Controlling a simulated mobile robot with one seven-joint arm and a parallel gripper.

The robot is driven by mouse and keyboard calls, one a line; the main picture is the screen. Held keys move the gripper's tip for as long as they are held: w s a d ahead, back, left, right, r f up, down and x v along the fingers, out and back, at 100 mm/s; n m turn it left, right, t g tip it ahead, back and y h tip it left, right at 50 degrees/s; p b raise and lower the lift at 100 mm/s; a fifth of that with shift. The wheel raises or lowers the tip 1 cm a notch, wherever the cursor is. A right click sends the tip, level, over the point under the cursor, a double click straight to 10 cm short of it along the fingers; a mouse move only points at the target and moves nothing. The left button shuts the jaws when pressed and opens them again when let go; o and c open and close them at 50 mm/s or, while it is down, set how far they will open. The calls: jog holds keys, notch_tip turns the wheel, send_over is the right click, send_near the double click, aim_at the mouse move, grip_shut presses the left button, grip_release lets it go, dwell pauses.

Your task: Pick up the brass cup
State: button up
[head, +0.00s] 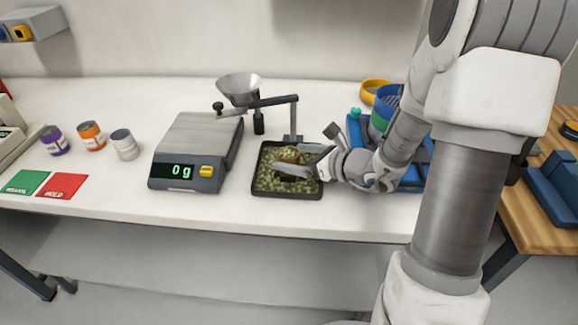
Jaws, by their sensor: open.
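The brass cup (288,155) is a small, dull gold cup in the black tray (257,190), which holds greenish pellets. Its lower part is partly hidden by my gripper and the pellets, so I cannot tell whether it rests on them. My gripper (297,163) is open and reaches in from the right at the cup, with a finger in front of it. I cannot tell whether the fingers touch the cup.
A scale (197,150) reading 0 g stands left of the tray. A metal funnel (239,86) and a dark pivoting arm (272,101) stand behind. Blue equipment (357,130) stands right of the tray.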

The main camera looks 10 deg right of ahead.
aim_at(282, 155)
jog(key=shift+b+x, duration=0.35)
jog(key=shift+x, duration=2.35)
jog(key=shift+d, duration=0.15)
grip_shut()
